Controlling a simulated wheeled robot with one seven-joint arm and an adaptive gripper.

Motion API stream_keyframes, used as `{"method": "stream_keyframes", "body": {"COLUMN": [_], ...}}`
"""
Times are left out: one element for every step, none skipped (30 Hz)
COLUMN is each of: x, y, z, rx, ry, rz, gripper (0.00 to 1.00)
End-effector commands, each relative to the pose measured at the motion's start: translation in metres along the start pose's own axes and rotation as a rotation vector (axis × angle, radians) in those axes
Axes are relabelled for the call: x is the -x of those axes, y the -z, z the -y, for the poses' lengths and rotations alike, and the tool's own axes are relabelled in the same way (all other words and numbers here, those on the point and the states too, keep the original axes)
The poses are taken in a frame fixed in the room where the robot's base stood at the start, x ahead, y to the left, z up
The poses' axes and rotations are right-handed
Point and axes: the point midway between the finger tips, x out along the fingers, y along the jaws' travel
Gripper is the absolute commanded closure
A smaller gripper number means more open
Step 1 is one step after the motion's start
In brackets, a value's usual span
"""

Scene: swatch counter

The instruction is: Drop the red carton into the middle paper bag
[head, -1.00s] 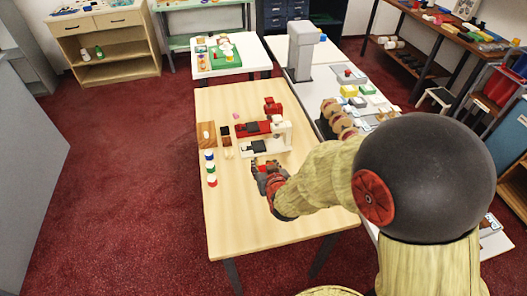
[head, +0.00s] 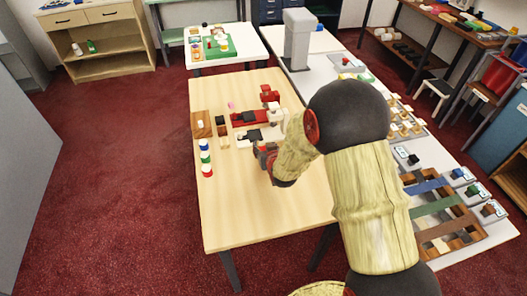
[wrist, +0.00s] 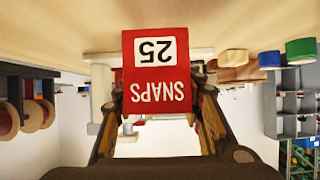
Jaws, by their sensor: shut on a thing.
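The red carton (wrist: 155,108) fills the middle of the wrist view. It has a white "25" label and the word "SNAPS", both upside down in the picture. My gripper (wrist: 158,118) is shut on it, with one finger on each side. In the head view my gripper (head: 266,155) is low over the near middle of the pale wooden table (head: 255,210), in front of a red and white machine (head: 272,118). My arm hides part of this area, and I cannot make out the carton there. I cannot make out a paper bag in either view.
A row of white, blue, green and red capped pots (head: 206,158) stands at the table's left edge, near a brown wooden block (head: 201,124). A red object (head: 269,94) is behind the machine. The table's near part is clear. A white counter (head: 440,165) with several trays is at right.

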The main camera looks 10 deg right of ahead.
Motion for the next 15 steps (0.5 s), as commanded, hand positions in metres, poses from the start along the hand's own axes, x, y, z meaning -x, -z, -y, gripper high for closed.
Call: {"method": "stream_keyframes", "body": {"x": [-0.0055, -0.0071, -0.0084, -0.0088, -0.0087, -0.0082, -0.0079, -0.0078, -0.0077, -0.0077, -0.0078, -0.0082, -0.0087, -0.0093, -0.0094], "y": [-0.0109, -0.0138, -0.0162, -0.0167, -0.0164, -0.0155, -0.0150, -0.0147, -0.0146, -0.0146, -0.0148, -0.0157, -0.0166, -0.0176, -0.0183], "z": [0.0001, 0.0001, 0.0001, 0.0001, 0.0001, 0.0001, 0.0001, 0.0001, 0.0001, 0.0001, 0.0001, 0.0001, 0.0001, 0.0001, 0.0001], "rx": [0.000, 0.000, 0.000, 0.000, 0.000, 0.000, 0.000, 0.000, 0.000, 0.000, 0.000, 0.000, 0.000, 0.000, 0.000], "ry": [0.000, 0.000, 0.000, 0.000, 0.000, 0.000, 0.000, 0.000, 0.000, 0.000, 0.000, 0.000, 0.000, 0.000, 0.000], "rz": [0.002, 0.002, 0.001, 0.001, 0.000, 0.000, 0.000, 0.000, 0.000, 0.000, 0.000, 0.000, 0.000, 0.000, 0.000], "gripper": [0.92, 0.92, 0.92, 0.92, 0.92, 0.92, 0.92, 0.92, 0.92, 0.92, 0.92, 0.92, 0.92, 0.92, 0.65]}}
